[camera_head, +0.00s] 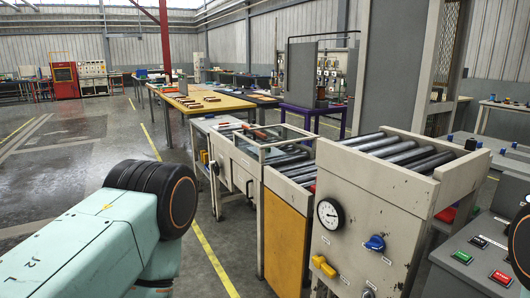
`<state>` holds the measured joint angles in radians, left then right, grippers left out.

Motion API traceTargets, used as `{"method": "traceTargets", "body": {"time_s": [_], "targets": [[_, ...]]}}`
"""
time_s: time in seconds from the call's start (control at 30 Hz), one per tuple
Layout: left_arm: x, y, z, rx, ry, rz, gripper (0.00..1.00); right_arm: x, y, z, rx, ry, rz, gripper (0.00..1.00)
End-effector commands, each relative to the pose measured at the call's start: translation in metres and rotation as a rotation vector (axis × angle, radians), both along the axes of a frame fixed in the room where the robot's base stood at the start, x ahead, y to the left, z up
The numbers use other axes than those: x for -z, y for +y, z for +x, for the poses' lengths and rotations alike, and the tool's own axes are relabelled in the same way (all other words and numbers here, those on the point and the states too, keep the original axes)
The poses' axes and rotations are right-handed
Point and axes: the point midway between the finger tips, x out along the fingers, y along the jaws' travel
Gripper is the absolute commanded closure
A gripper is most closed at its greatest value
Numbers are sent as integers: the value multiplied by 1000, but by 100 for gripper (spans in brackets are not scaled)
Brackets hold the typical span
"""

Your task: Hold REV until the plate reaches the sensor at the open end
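A grey control box (475,262) stands at the lower right. It carries a green button (461,257), a red button (501,278) and small dark labelled controls (478,242); I cannot read which one is REV. A beige machine (350,215) with steel rollers (405,150) on top stands left of the box. I cannot make out the plate or the sensor. Neither of my grippers shows.
The beige machine has a round gauge (331,214), a blue knob (375,243) and a yellow handle (324,266). A glass-topped frame (262,140) adjoins its rollers. A yellow-topped table (205,102) stands behind. Open floor (70,140) lies to the left.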

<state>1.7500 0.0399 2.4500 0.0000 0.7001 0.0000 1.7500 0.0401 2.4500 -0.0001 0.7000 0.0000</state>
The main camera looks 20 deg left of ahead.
Motion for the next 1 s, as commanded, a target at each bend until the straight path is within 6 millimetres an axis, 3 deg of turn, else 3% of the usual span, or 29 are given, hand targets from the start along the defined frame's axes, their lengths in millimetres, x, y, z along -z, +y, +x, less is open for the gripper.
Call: {"method": "traceTargets", "body": {"time_s": [0.23,1.0], "targets": [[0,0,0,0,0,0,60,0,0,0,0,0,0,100],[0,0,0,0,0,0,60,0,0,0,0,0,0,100]]}}
